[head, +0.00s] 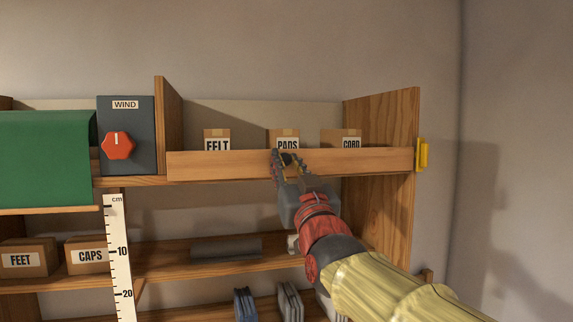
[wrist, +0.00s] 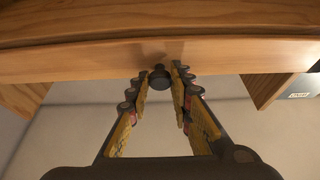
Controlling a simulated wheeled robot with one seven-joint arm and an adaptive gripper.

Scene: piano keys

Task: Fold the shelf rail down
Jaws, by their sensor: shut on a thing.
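The shelf rail (head: 225,165) is a long, light wooden board standing upright along the front of the upper shelf. It also crosses the top of the wrist view (wrist: 80,62). A small dark round knob (wrist: 159,78) sits at its middle. My gripper (head: 287,160) is at the rail's face, and in the wrist view its fingers (wrist: 160,76) are shut on the knob from both sides. In the head view the fingers hide the knob. A yellow catch (head: 423,154) is at the right end of the rail, on the side panel.
Boxes marked FELT (head: 217,140), PADS (head: 285,138) and CORD (head: 341,138) stand behind the rail. To the left are a grey WIND box (head: 127,120) with a red knob and a green cover (head: 45,158). A white ruler (head: 118,250) hangs below. Open wall lies to the right.

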